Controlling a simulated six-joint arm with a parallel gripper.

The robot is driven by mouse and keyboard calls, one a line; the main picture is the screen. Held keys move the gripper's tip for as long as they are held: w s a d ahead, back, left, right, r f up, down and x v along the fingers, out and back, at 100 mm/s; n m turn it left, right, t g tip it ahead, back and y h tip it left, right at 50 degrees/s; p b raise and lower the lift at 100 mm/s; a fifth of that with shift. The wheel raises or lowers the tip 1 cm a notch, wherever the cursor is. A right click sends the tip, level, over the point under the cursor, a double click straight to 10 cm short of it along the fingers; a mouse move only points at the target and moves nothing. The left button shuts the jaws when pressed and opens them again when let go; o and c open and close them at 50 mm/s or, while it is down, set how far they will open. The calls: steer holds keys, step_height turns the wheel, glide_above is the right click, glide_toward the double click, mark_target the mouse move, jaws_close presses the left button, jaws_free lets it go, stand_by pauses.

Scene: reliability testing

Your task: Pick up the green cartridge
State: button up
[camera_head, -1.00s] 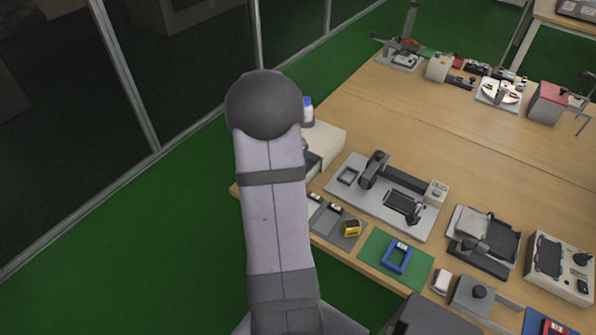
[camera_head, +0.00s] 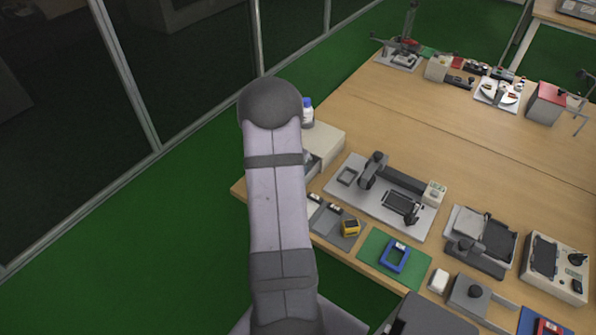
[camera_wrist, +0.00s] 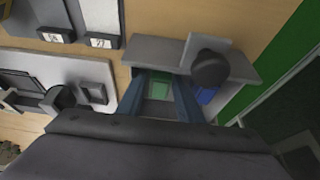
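The green cartridge (camera_wrist: 160,88) shows in the wrist view as a small green block inside an open grey compartment. My gripper (camera_wrist: 160,77) is open, with one blue-grey finger on each side of the cartridge in the picture. I cannot tell how far the fingertips are above it or whether they touch it. A blue item (camera_wrist: 207,95) lies to the right of the right finger, partly hidden. In the head view my arm hides the gripper and the cartridge.
A pale box (camera_head: 325,143) with a blue-capped bottle (camera_head: 307,111) stands at the table's left edge. In the wrist view a dark round object (camera_wrist: 210,68) is close to the right finger. Trays (camera_head: 338,226) and a grey fixture plate (camera_head: 345,190) stand nearby.

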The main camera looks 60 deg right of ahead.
steer(key=c, duration=0.8)
steer(key=shift+r, duration=0.1)
